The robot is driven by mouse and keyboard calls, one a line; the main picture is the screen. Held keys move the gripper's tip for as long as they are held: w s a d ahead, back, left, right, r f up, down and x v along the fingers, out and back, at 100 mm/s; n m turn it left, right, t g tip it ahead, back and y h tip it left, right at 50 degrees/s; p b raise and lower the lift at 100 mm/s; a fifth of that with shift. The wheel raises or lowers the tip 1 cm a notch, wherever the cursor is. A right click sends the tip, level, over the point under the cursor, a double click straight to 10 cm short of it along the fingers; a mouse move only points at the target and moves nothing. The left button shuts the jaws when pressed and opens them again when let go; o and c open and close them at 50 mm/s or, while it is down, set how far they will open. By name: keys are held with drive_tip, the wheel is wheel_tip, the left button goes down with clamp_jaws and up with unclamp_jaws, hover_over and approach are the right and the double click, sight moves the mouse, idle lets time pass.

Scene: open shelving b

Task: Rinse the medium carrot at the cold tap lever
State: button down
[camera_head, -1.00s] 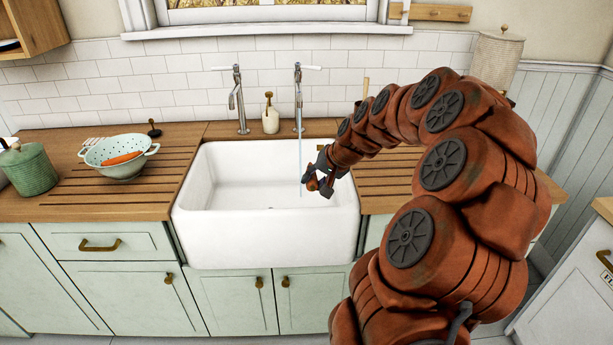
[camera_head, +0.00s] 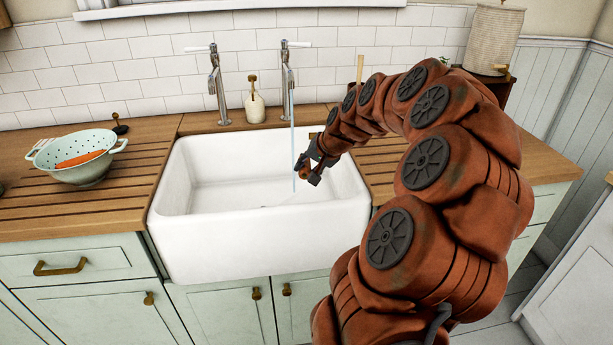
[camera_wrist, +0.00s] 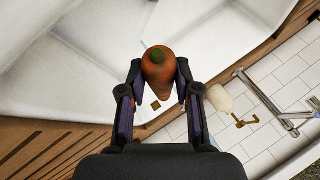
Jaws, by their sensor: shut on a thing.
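My gripper (camera_head: 308,171) is over the right side of the white sink (camera_head: 270,245), close to the thin water stream (camera_head: 292,130). In the wrist view my gripper (camera_wrist: 160,85) is shut on an orange carrot (camera_wrist: 158,64), held end-on with its greenish end showing. In the head view the held carrot is mostly hidden by the fingers. Water runs from the right tap (camera_head: 287,78); the left tap (camera_head: 217,85) shows no water. I cannot tell whether the stream touches the carrot. Another carrot (camera_head: 80,159) lies in the pale green colander (camera_head: 88,175).
The colander stands on the grooved wooden counter (camera_head: 120,200) left of the sink. A soap bottle (camera_head: 255,106) stands between the taps. The tiled wall is close behind them. The sink basin is otherwise clear.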

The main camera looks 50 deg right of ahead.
drive_tip(key=shift+w+d+f+p, duration=0.15)
drive_tip(key=shift+w+d+p, duration=0.5)
drive_tip(key=shift+w+d, duration=0.1)
drive_tip(key=w+d+f+p, duration=0.2)
drive_tip(key=w+d, duration=0.2)
drive_tip(key=w, duration=0.7)
drive_tip(key=shift+d+f+p, duration=0.3)
drive_tip(key=shift+d+f, duration=0.05)
drive_tip(key=shift+d, duration=0.05)
drive_tip(key=shift+d, duration=0.15)
idle(0.4)
drive_tip(key=shift+s+d+b, duration=0.25)
drive_tip(key=shift+d+b, duration=0.1)
drive_tip(key=shift+d, duration=0.05)
